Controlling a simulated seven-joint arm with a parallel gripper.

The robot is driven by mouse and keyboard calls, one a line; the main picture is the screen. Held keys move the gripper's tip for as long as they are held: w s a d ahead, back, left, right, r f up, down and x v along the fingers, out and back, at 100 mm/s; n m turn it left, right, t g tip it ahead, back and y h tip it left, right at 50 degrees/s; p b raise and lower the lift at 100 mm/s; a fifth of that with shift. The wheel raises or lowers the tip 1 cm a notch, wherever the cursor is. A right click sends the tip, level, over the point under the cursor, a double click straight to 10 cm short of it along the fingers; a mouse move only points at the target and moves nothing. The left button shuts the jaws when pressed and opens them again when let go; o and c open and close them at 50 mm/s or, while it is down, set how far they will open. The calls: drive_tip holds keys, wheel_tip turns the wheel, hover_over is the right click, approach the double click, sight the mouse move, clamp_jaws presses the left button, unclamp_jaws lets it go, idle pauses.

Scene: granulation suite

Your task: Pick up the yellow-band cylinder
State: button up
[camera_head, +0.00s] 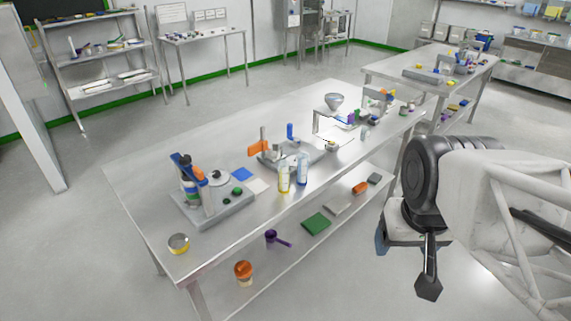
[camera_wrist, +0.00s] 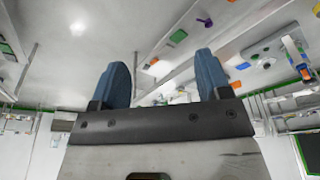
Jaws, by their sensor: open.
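The yellow-band cylinder (camera_head: 284,177) is a clear, slim upright vessel with yellow on it. It stands near the front edge of the long steel table (camera_head: 140,190). A similar cylinder with blue on it (camera_head: 303,169) stands close to its right. My gripper (camera_wrist: 160,82) shows two blue fingers, apart, with nothing held between them. In the head view my gripper is at the right, beyond the table's front edge and well away from the cylinder. I cannot make out the yellow-band cylinder in the wrist view.
A grey base with bottles (camera_head: 215,212) stands left of the cylinders, and a grey stand (camera_head: 285,158) is just behind. A lower shelf (camera_head: 285,250) holds loose items. Floor at right is clear.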

drive_tip(key=shift+w, duration=0.1)
drive_tip(key=m+g, duration=0.3)
drive_tip(key=m, duration=1.7)
hover_over(284, 177)
drive_tip(key=w, duration=0.2)
wheel_tip(284, 177, down, 17)
drive_tip(key=shift+f, duration=1.2)
